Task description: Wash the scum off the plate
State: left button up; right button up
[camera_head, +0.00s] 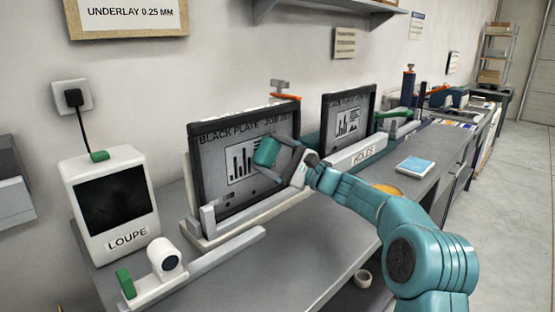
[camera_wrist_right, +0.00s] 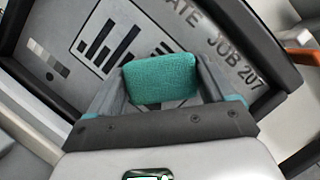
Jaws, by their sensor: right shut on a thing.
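The black-framed plate (camera_head: 224,138), labelled "BLACK PLATE JOB 207", stands upright and slightly tilted in a pale stand on the bench. Its grey face with a bar chart also fills much of the right wrist view (camera_wrist_right: 205,55). My right gripper (camera_head: 277,160) is shut on a green sponge (camera_head: 266,151), in front of the middle of the plate. The sponge (camera_wrist_right: 161,78) sits between both fingers in the right wrist view and covers part of the chart. Whether it touches the plate I cannot tell. No scum stands out clearly. My left gripper is not in view.
A white loupe unit (camera_head: 118,238) stands left of the plate, with a green-knobbed device (camera_head: 150,278) and rail before it. A second framed plate (camera_head: 347,112) stands to the right behind the "HOLES" block (camera_head: 362,155). A blue pad (camera_head: 414,165) lies farther right. The front bench is mostly clear.

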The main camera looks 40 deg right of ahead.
aim_at(264, 161)
jog(key=a, duration=0.1)
jog(key=a+b, duration=0.2)
jog(key=shift+f, duration=0.25)
jog(key=shift+s+a+r+b, duration=0.1)
jog(key=shift+a+b, duration=0.3)
jog(key=shift+b, duration=0.05)
jog(key=shift+a+b, duration=0.45)
jog(key=shift+b, duration=0.15)
jog(key=shift+s+a+b, duration=0.15)
jog(key=shift+a+b, duration=0.65)
jog(key=shift+a, duration=0.45)
jog(key=a+b, duration=0.2)
jog(key=shift+s+a+b, duration=0.15)
jog(key=shift+a+b, duration=0.05)
jog(key=shift+b, duration=0.1)
jog(key=shift+s+a, duration=0.1)
jog(key=shift+a, duration=0.35)
